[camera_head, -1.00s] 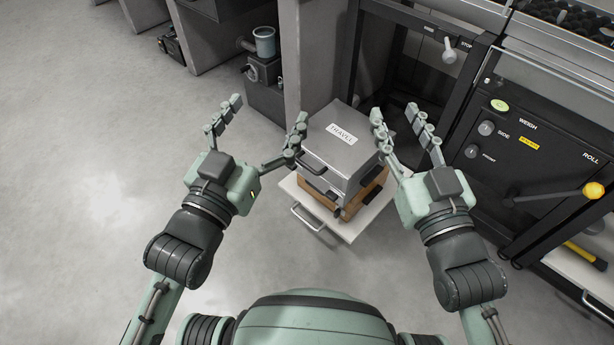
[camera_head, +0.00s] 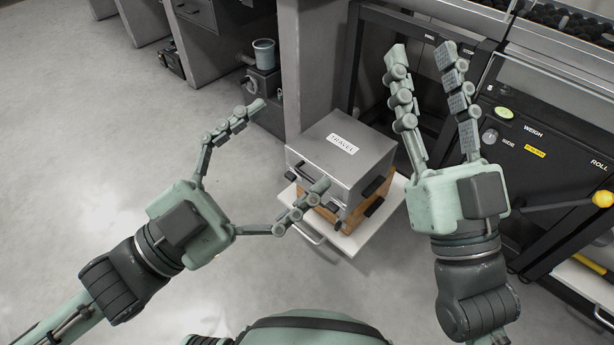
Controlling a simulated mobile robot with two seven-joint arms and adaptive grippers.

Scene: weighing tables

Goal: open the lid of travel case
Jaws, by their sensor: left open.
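The travel case (camera_head: 352,160) is a grey metal case with a white "TRAVEL" label on its lid. The lid looks shut. It sits on a brown wooden box (camera_head: 377,196) on a white pull-out shelf (camera_head: 391,211). My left gripper (camera_head: 291,145) is open and empty at the case's front left, its fingers spread wide. Its lower finger covers part of the case's front, so I cannot tell whether it touches. My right gripper (camera_head: 421,53) stands to the right of the case, apart from it, fingers pointing to the back. Its fingers are apart with nothing between them.
A black weighing machine (camera_head: 545,150) with a yellow-knobbed lever (camera_head: 601,198) stands at the right. A grey pillar (camera_head: 312,60) rises behind the case. A cup (camera_head: 264,54) on a dark device stands at the back left. The floor at left is clear.

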